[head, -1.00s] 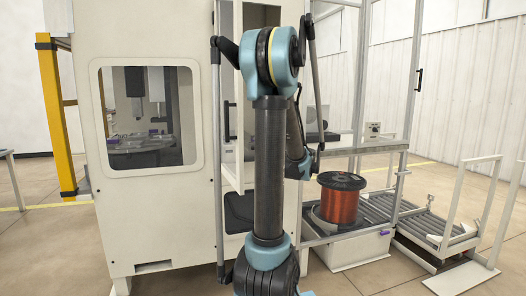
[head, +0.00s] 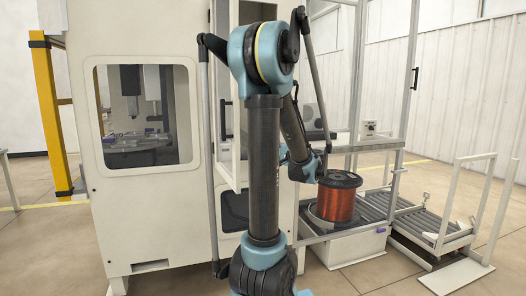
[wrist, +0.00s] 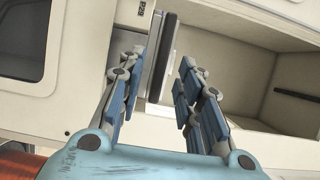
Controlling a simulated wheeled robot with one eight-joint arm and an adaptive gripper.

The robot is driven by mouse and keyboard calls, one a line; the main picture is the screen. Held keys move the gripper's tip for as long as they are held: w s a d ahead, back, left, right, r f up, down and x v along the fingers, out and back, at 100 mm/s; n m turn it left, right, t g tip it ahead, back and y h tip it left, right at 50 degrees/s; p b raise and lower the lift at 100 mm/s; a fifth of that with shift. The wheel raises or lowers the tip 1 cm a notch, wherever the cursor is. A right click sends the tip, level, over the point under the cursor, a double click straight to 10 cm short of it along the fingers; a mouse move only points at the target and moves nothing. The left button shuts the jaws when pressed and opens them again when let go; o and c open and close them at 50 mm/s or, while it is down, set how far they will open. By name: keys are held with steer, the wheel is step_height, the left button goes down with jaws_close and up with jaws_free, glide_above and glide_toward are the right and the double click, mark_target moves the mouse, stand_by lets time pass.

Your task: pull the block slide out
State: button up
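My gripper (wrist: 161,76) is open in the wrist view, its two blue-padded fingers spread apart with nothing held. A dark upright bar with a silver edge (wrist: 163,55) shows beyond and between the fingertips, against a white machine front; I cannot tell whether it is a handle of the block slide. No contact between fingers and bar is clear. In the head view my arm stands before the white machine (head: 150,205), and the gripper itself is hidden behind it. I cannot pick out the block slide with certainty in either view.
An open recess (wrist: 245,85) lies right of the bar. A copper wire spool (head: 337,203) stands on a low white base (head: 350,248) right of my arm, with a roller conveyor (head: 425,222) beyond. A yellow post (head: 52,120) stands at the left. Floor is clear at the front left.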

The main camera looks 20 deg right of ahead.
steer(key=v, duration=0.6)
stand_by(0.6)
